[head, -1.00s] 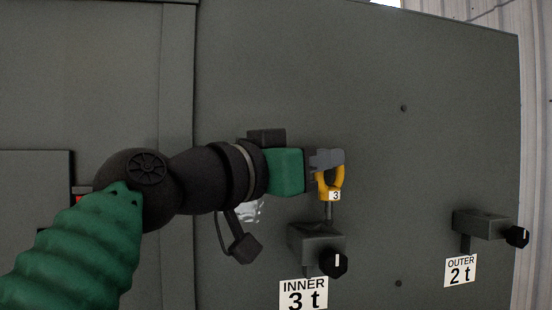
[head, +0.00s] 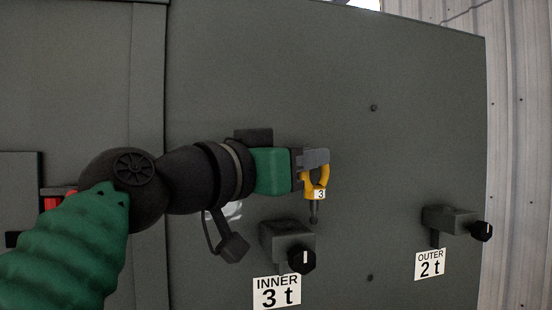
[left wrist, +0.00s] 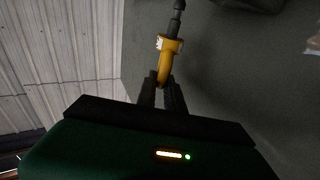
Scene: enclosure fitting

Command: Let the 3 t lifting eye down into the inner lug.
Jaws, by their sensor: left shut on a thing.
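The yellow 3 t lifting eye (head: 323,178), with a white tag marked 3, hangs upright with its dark shank downward. My left gripper (head: 318,158) is shut on its ring. In the left wrist view the eye (left wrist: 170,60) sits between the fingertips (left wrist: 163,88). The inner lug (head: 287,241) is a grey block with a black knob, above the label INNER 3 t (head: 277,293). The shank's lower end is above the lug's top and toward its right edge, apart from it. The lug's opening cannot be made out. My right gripper is not in view.
The outer lug (head: 449,220) with a black knob is farther right, above the label OUTER 2 t (head: 430,263). Both lugs stand out from a large grey panel (head: 400,150). The panel around the eye is bare. A corrugated wall (head: 515,170) is at the right.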

